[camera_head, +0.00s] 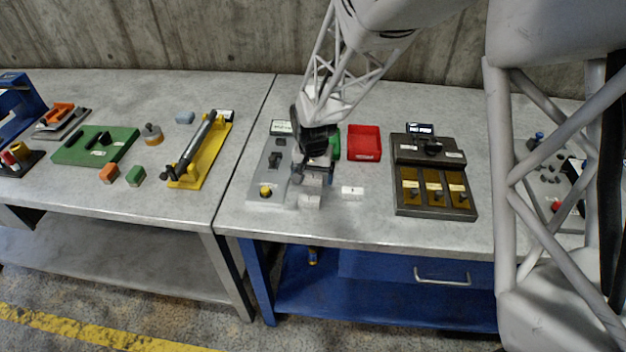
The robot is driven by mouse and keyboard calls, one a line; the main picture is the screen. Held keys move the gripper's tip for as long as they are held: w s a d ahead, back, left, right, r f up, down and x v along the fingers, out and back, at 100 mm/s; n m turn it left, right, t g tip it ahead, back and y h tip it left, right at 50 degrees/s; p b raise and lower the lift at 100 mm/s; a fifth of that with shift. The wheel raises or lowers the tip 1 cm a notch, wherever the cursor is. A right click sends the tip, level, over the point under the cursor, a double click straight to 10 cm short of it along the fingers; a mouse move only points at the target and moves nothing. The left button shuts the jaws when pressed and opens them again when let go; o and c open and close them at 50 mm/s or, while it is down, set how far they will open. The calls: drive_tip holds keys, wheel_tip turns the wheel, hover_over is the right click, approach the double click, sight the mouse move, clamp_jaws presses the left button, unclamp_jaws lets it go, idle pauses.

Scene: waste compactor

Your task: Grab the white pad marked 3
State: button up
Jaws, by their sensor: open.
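A small white pad (352,192) with a dark mark on top lies on the grey table, just right of my gripper. The mark is too small to read. A second pale block (309,201) lies at the table's front, below my gripper. Another pale block (313,180) shows partly right under the gripper; its mark cannot be read. My gripper (314,172) is open and hangs low over these blocks, with its fingers partly hidden by its own body. I cannot tell which pad bears the 3.
A grey panel with a yellow knob (266,191) stands left of my gripper. A red tray (364,143) and a partly hidden green tray (335,142) lie behind. A dark box with yellow compartments (434,178) stands right. Bare table (376,212) lies in front.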

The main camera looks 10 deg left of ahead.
drive_tip(key=shift+f, duration=0.5)
drive_tip(key=c, duration=1)
drive_tip(key=shift+r, duration=0.15)
drive_tip(key=shift+r, duration=0.75)
drive_tip(key=shift+s+r, duration=0.15)
drive_tip(key=shift+r, duration=0.8)
drive_tip(key=s+d, duration=0.2)
drive_tip(key=s, duration=0.2)
drive_tip(key=s+d+r, duration=0.1)
drive_tip(key=s+d, duration=0.1)
drive_tip(key=s, duration=0.3)
drive_tip(key=s+d, duration=0.2)
drive_tip(key=s, duration=0.3)
drive_tip(key=shift+s+d+r, duration=0.15)
drive_tip(key=shift+d+r, duration=0.05)
